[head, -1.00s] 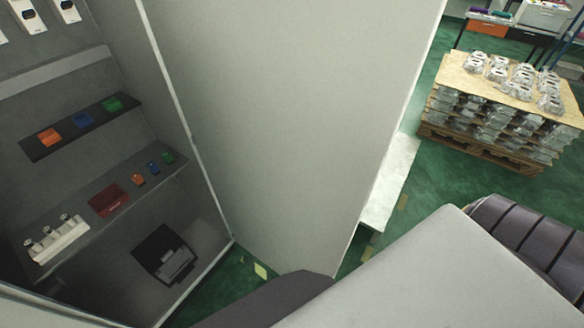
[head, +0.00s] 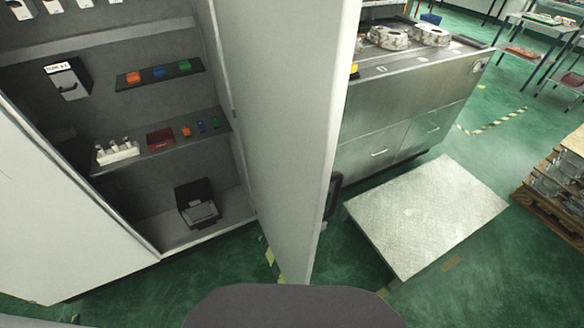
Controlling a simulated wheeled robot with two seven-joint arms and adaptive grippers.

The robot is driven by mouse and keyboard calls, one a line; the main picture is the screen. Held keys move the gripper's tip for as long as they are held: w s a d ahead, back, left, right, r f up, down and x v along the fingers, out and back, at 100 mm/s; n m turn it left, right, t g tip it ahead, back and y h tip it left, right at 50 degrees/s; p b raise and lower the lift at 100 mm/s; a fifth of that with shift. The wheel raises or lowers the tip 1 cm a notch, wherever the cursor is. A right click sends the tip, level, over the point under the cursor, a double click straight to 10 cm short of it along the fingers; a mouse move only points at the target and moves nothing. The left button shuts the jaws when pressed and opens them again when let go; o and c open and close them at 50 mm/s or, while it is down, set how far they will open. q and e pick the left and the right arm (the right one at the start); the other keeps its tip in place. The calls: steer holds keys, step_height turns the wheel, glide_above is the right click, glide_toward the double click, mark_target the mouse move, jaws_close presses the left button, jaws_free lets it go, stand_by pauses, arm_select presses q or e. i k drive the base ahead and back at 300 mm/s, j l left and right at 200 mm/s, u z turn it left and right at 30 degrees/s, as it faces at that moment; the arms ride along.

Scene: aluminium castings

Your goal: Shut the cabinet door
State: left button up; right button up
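The cabinet (head: 90,228) stands at the left in the head view, its inside open to me. Its door (head: 285,110) is swung open and stands out toward me, seen at a steep angle near the middle of the picture. A dark handle (head: 333,195) shows at the door's outer edge. Neither of my grippers is in view, so I cannot see whether either is open or touching the door.
Cabinet shelves hold small coloured items (head: 160,72), a red bin (head: 160,139) and a black device (head: 197,204). Right of the door are a metal workbench (head: 400,130) with castings and a low platform (head: 428,215). A loaded pallet (head: 560,185) stands far right. Green floor lies between.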

mark_target(287, 63)
steer(key=l+u, duration=0.4)
steer(key=l, duration=0.55)
steer(key=i+l+u, duration=0.1)
steer(key=l+u, duration=0.8)
steer(key=u, duration=0.15)
steer(key=i, duration=0.05)
